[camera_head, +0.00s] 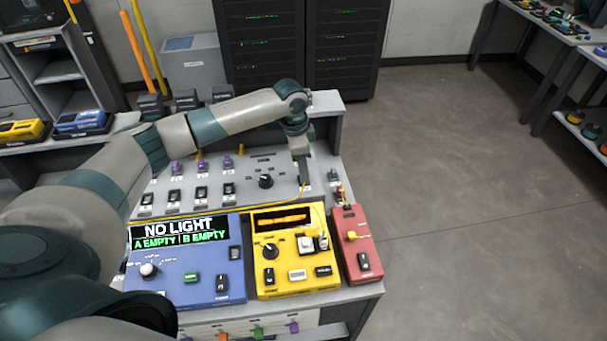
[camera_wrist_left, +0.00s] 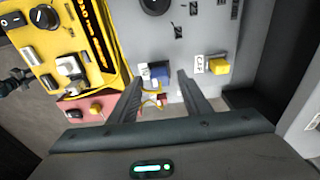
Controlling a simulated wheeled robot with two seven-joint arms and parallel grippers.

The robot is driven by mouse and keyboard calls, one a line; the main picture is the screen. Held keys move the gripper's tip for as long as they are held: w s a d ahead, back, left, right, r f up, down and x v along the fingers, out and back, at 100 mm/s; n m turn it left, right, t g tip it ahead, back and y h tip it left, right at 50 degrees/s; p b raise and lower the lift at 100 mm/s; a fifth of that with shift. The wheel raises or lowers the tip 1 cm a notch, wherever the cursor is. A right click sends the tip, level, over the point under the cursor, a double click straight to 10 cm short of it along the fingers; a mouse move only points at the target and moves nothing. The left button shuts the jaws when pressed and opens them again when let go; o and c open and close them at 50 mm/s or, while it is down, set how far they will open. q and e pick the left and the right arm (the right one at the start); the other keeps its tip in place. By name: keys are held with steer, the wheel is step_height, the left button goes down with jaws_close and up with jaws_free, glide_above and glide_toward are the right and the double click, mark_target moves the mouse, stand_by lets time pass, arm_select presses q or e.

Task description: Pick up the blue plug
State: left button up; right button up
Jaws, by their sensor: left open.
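The blue plug (camera_wrist_left: 160,72) shows in the left wrist view on the grey panel, beside a small white piece. My left gripper (camera_wrist_left: 159,84) is open, with its fingertips to either side of the plug's near side. I cannot tell how far above the plug they are. In the head view my left gripper (camera_head: 304,178) points down over the right part of the grey panel (camera_head: 235,187). I cannot make out the blue plug there. My right gripper is not in view.
A yellow plug (camera_wrist_left: 217,66) sits right of the blue one. Thin yellow and red leads lie just below the fingertips. A blue tester (camera_head: 190,290) reading NO LIGHT, a yellow splicer (camera_head: 310,222) and a red box (camera_head: 364,220) stand in front. Open floor lies right.

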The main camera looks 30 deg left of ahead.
arm_select(q)
jaws_close()
steer(key=shift+r, duration=0.1)
stand_by(0.3)
steer(key=shift+r+b, duration=0.45)
steer(key=shift+r, duration=0.05)
steer(key=r, duration=0.1)
steer(key=r+b, duration=0.1)
steer(key=d+r, duration=0.1)
steer(key=shift+s+r+b, duration=0.15)
steer(key=shift+s+b, duration=0.15)
steer(key=shift+b, duration=0.05)
steer(key=s+d+r+b, duration=0.3)
steer(key=s+d+r, duration=0.3)
steer(key=d, duration=0.2)
steer(key=shift+s+r, duration=0.3)
steer(key=shift+s, duration=0.05)
